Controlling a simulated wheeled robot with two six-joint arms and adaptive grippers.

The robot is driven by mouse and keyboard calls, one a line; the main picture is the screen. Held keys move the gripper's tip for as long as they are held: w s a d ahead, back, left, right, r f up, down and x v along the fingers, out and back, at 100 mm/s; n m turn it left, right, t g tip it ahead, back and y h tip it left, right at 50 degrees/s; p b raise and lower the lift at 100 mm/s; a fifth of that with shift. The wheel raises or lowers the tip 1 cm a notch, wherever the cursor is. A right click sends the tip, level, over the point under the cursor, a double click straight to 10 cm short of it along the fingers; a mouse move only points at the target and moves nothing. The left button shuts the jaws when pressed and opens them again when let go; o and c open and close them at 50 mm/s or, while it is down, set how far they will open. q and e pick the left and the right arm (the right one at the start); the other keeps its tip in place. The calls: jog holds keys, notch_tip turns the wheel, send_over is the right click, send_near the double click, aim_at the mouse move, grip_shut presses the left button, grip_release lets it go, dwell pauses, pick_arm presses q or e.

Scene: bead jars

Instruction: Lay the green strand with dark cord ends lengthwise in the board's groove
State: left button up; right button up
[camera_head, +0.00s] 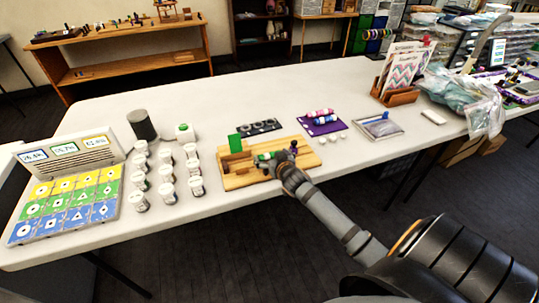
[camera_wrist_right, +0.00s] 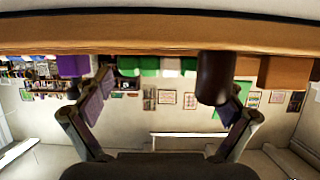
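The wooden board (camera_head: 240,181) lies near the table's front edge. A small green piece (camera_head: 264,157), which looks like the green strand, shows on it beside my right gripper (camera_head: 284,160). Its cord ends and the groove cannot be made out. My right gripper reaches over the board's right part from the front. In the right wrist view its two purple-padded fingers stand wide apart (camera_wrist_right: 172,88), with nothing clearly gripped. A dark brown rounded piece (camera_wrist_right: 214,78) shows near the right finger, and green patches show behind; I cannot tell what they are. My left gripper is not in view.
Several lidded jars (camera_head: 167,172) stand left of the board. An upright green block (camera_head: 235,143) is at its back left. A dark tray (camera_head: 259,127) and a purple mat (camera_head: 318,129) with rolls lie behind. A grey-edged tray (camera_head: 378,127) lies right. Table is clear at front right.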

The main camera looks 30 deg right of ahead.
dwell(0.3)
jog(key=shift+s, duration=0.3)
jog(key=v, duration=1.1)
jog(key=shift+s, duration=0.2)
jog(key=shift+a+r, duration=0.1)
jog(key=shift+a, duration=0.05)
